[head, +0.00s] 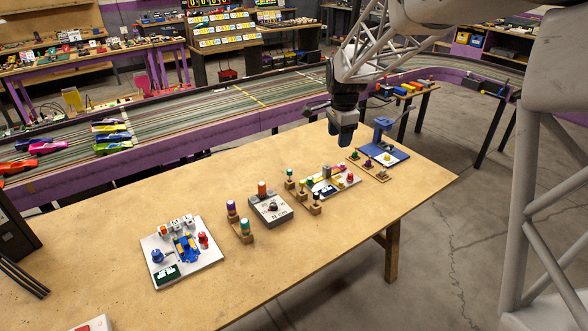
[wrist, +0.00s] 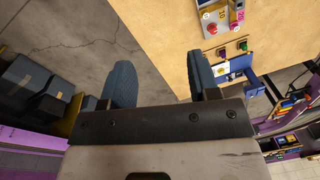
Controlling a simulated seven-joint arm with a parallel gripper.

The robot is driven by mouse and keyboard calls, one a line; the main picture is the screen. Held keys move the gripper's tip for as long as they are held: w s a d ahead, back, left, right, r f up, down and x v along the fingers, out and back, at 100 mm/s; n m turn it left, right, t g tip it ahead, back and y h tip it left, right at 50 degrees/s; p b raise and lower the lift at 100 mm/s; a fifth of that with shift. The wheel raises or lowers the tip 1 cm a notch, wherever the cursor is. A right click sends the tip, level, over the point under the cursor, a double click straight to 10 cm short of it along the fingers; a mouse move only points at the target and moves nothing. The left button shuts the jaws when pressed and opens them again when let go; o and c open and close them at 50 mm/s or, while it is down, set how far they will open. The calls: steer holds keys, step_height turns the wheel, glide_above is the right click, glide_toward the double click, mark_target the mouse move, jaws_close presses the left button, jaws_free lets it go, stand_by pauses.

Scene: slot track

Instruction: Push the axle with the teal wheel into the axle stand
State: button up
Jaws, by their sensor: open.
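My gripper (head: 341,141) hangs above the far right part of the table, beside the blue press-like fixture. Its two blue fingers stand apart with nothing between them; they also show in the wrist view (wrist: 162,82). Small wooden blocks (head: 302,195) with dark upright pieces stand further right. Which item is the axle stand is unclear.
A white board (head: 165,278) with a blue car part lies at left. A grey box (head: 271,213) stands mid-table. A second white board (head: 347,186), a knob strip (head: 380,175) and the blue fixture (head: 384,140) are at right.

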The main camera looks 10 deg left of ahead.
steer(key=w+a+f+m, duration=0.3)
steer(key=w+a+f, duration=0.6)
steer(key=m, duration=0.3)
glide_above(290, 170)
steer(key=shift+g, duration=0.4)
step_height(290, 170, down, 10)
steer(key=shift+a+f, duration=0.1)
steer(key=shift+a, duration=0.05)
steer(key=shift+f, duration=1.3)
steer(key=shift+f, duration=2.55)
steer(key=shift+c, duration=0.4)
